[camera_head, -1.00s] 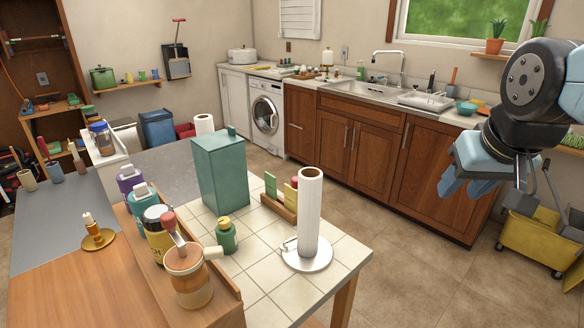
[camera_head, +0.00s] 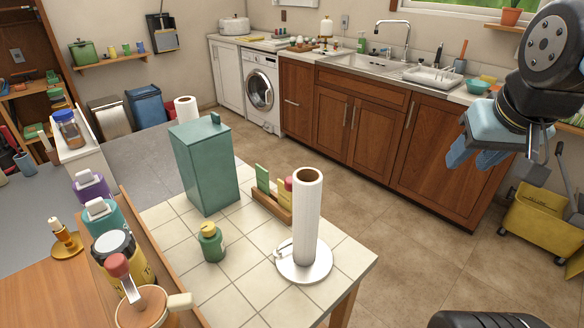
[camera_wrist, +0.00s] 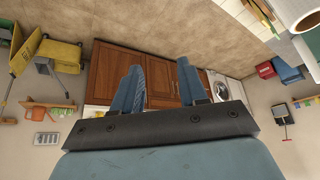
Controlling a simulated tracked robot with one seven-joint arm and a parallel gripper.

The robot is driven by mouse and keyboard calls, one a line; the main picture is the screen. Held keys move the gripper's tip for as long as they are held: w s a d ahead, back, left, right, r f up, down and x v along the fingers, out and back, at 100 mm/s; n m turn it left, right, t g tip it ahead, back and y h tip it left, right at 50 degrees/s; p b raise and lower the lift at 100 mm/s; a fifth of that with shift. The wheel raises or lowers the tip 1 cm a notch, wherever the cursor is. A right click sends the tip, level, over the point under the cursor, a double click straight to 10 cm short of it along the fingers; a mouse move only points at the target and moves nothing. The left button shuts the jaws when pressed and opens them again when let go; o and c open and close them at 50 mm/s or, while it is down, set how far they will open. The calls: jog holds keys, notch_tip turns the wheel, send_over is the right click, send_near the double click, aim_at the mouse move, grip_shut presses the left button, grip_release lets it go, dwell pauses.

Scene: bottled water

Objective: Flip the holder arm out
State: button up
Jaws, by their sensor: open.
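A white paper roll (camera_head: 306,218) stands upright on a round pale holder base (camera_head: 312,272) near the right edge of the tiled tabletop. A small metal arm (camera_head: 283,249) shows at the left of the base, low beside the roll; its exact pose is too small to tell. My gripper (camera_head: 472,160) is at the upper right, well apart from the roll, with fingers pointing down. It also shows in the wrist view (camera_wrist: 160,80) with its two fingers spread and nothing between them. Part of the roll (camera_wrist: 305,18) shows at that view's top right corner.
A teal canister (camera_head: 206,168), a green bottle (camera_head: 211,243) and a small wooden rack (camera_head: 272,206) stand left of the roll. A yellow mop bucket (camera_head: 540,228) stands at right. The floor between table and cabinets is clear.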

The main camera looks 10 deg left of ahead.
jog(key=shift+o, duration=0.3)
jog(key=shift+o, duration=1.2)
jog(key=w+a+r+n+g, duration=0.1)
jog(key=w+a+n, duration=0.2)
jog(key=w+a, duration=0.1)
jog(key=shift+w+a+r+g+y, duration=0.3)
jog(key=shift+w+a+r+y, duration=0.1)
jog(key=shift+a, duration=0.25)
jog(key=n+g, duration=0.4)
jog(key=n, duration=0.6)
send_near(291, 179)
jog(key=shift+h, duration=0.4)
jog(key=f, duration=0.9)
jog(key=shift+a+f, duration=0.2)
jog(key=shift+a, duration=0.2)
